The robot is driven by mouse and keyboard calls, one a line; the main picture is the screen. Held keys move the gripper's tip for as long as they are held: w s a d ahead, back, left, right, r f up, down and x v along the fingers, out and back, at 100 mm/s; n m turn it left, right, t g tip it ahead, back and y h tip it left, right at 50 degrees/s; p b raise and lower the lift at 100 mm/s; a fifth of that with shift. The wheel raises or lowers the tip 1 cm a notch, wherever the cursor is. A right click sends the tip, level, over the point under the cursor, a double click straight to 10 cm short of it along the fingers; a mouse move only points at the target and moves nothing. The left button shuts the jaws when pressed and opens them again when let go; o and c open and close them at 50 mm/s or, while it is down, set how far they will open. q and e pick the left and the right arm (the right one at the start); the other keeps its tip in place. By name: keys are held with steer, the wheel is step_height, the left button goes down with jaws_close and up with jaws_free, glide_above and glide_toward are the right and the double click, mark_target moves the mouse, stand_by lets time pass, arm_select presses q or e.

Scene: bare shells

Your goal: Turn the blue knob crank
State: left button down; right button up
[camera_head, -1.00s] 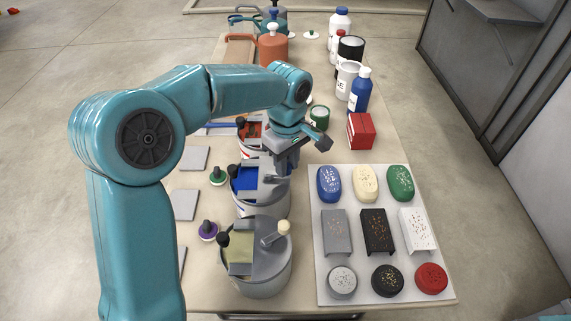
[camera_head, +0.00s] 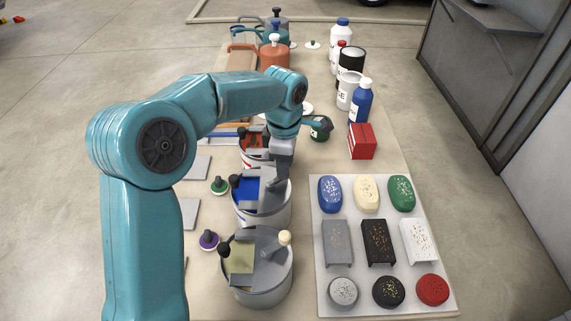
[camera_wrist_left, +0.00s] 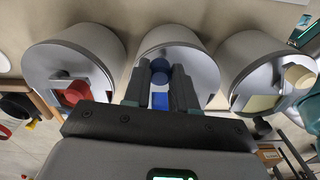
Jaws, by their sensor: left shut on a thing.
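The middle grey pot (camera_head: 268,217) stands in a row of three on the table, with a blue opening (camera_head: 247,190) in its top. In the left wrist view its round blue knob (camera_wrist_left: 160,65) sits between the fingers, with a blue patch (camera_wrist_left: 160,100) below it. My left gripper (camera_head: 279,182) reaches down onto the right part of this pot's top. In the wrist view its fingers (camera_wrist_left: 158,82) are shut on the blue knob. The gripper hides the knob in the head view. My right gripper is not in view.
A white board (camera_head: 325,298) with coloured pieces lies at right. A red box (camera_head: 361,141) and bottles stand behind.

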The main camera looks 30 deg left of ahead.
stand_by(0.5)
arm_select(q)
steer(key=c, duration=0.9)
jaws_free()
steer(key=shift+a, duration=0.1)
step_height(320, 180, up, 16)
steer(key=p, duration=0.2)
steer(key=shift+r+p, duration=0.2)
steer(key=shift+p, duration=0.15)
